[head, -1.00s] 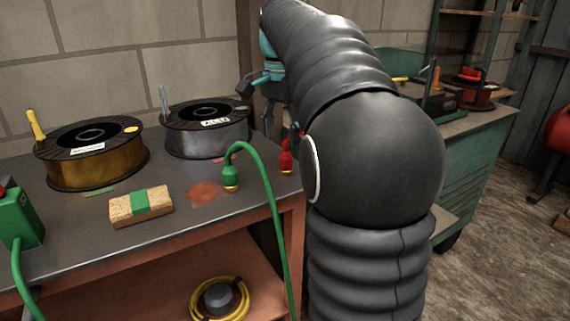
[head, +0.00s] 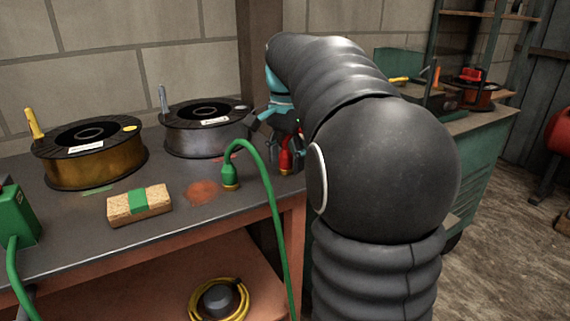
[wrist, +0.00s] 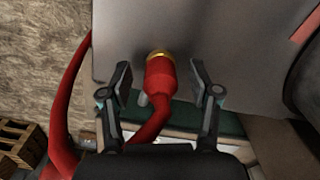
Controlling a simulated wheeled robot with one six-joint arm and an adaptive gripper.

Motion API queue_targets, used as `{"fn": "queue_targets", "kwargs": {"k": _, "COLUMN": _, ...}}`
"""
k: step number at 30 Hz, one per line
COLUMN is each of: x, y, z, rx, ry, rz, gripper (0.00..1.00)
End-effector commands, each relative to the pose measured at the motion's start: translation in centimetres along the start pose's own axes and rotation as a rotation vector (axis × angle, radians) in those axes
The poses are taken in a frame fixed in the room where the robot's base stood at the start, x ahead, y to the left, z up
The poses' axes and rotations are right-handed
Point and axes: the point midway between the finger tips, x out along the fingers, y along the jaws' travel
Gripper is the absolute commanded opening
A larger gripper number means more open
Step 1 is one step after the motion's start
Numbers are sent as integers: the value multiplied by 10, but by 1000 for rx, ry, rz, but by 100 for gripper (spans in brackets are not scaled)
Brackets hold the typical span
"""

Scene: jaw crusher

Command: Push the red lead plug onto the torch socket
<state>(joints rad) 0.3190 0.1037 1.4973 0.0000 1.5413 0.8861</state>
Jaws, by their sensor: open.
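The red lead plug (wrist: 160,78) stands on the bench top near its right end, with a brass ring at its tip and a red cable curving away. In the head view the plug (head: 285,160) is partly hidden by my arm. My gripper (wrist: 163,84) is open, with one finger on each side of the plug and visible gaps between. In the head view my gripper (head: 284,150) is at the plug, mostly hidden behind my arm. I cannot make out the torch socket for certain in either view.
A green plug (head: 230,176) with a green cable stands left of the red plug. A brown spool (head: 90,165), a grey spool (head: 206,140) and a wooden block with a green band (head: 120,207) are on the bench (head: 70,232). A green box (head: 14,215) is at the left edge.

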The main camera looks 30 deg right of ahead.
Motion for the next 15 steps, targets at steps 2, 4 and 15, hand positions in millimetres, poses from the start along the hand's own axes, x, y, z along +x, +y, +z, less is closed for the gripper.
{"fn": "queue_targets", "kwargs": {"k": 2, "x": 2, "y": 0, "z": 0, "rx": 0, "ry": 1, "rz": -1, "gripper": 62}}
{"fn": "queue_targets", "kwargs": {"k": 4, "x": 2, "y": 0, "z": 0, "rx": 0, "ry": 1, "rz": -1, "gripper": 62}}
{"fn": "queue_targets", "kwargs": {"k": 15, "x": 2, "y": 0, "z": 0, "rx": -1, "ry": 1, "rz": -1, "gripper": 30}}
